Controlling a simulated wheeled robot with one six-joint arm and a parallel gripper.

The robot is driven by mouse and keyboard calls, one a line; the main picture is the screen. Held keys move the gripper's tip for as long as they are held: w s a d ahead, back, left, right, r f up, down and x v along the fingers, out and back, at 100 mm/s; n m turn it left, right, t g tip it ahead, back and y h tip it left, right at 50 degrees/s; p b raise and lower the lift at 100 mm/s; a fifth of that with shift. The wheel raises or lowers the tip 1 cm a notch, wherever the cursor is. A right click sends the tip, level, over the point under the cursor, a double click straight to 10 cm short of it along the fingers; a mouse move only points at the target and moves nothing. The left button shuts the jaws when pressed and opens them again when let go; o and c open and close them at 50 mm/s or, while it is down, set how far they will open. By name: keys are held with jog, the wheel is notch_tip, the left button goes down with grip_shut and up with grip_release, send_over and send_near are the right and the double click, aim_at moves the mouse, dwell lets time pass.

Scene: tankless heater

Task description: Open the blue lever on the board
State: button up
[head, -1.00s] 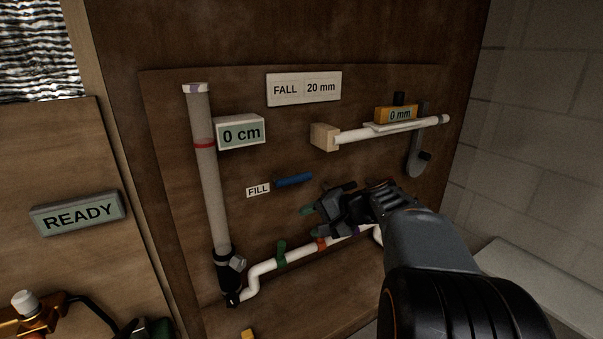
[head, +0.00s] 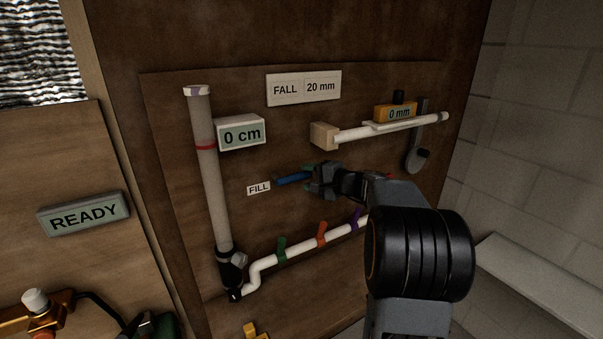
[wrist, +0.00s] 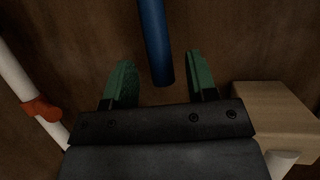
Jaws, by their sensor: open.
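The blue lever (head: 293,179) sticks out to the right of the FILL label (head: 258,188) on the brown board (head: 270,220). It lies nearly level, its right end slightly higher. My gripper (head: 312,180) is at the lever's right end in the head view. In the wrist view, the blue lever (wrist: 155,40) comes down from the top edge, and its end lies between the two green fingertips of my gripper (wrist: 160,82). The fingers are open, with a gap on each side of the lever. The lever's right end is partly hidden by the gripper in the head view.
A wooden block (head: 325,136) holding a white pipe (head: 370,131) is just above my gripper; the block (wrist: 275,120) is close on the right in the wrist view. Below runs a white pipe (head: 300,246) with green, orange and purple clips. A clear vertical tube (head: 207,180) stands left.

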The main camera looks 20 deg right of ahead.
aim_at(306, 176)
jog(key=shift+p+x, duration=0.3)
jog(key=shift+x, duration=1.25)
grip_shut()
